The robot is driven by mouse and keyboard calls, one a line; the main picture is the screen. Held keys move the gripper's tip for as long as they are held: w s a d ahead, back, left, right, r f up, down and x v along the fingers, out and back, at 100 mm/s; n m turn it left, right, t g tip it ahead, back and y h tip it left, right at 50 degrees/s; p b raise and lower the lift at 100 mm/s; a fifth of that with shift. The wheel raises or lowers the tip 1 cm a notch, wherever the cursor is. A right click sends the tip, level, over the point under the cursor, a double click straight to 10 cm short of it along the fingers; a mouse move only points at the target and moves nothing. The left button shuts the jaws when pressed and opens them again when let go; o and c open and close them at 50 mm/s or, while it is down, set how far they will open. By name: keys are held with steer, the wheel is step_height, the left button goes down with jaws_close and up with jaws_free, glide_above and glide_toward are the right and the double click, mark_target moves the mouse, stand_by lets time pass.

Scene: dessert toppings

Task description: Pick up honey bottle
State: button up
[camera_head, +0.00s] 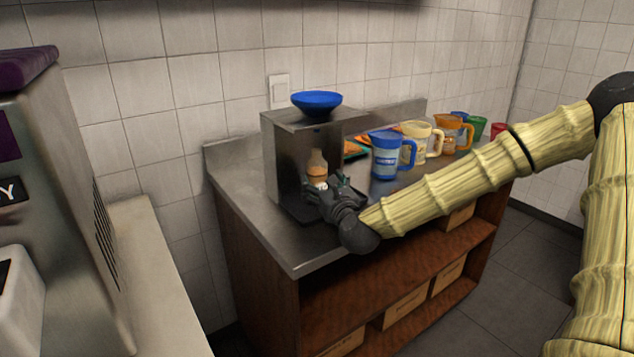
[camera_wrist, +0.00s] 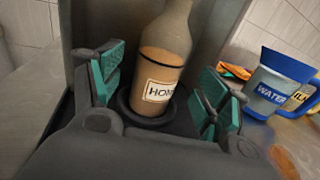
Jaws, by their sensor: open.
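The honey bottle (camera_wrist: 160,70) stands upright on the dark base of the metal dispenser, with amber contents and a white label partly reading "HON". It also shows in the head view (camera_head: 317,168), partly hidden by my gripper. My gripper (camera_wrist: 163,98) is open, with one green-padded finger on each side of the bottle. I see gaps between the pads and the bottle in the wrist view. In the head view my gripper (camera_head: 335,186) is at the front of the dispenser. The bottle's top is cut off in the wrist view.
The metal dispenser (camera_head: 284,160) carries a blue bowl (camera_head: 317,102) and walls the bottle in behind. A blue water pitcher (camera_head: 385,158) stands to the right, with several other pitchers and cups beyond. The counter's front left (camera_head: 262,228) is clear.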

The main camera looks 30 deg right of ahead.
mark_target(317, 174)
steer(key=shift+w+d, duration=0.15)
steer(key=shift+w, duration=1)
steer(key=shift+w+d, duration=0.15)
steer(key=shift+w, duration=0.95)
steer(key=c, duration=1.3)
steer(key=shift+c, duration=0.5)
steer(key=shift+r, duration=0.2)
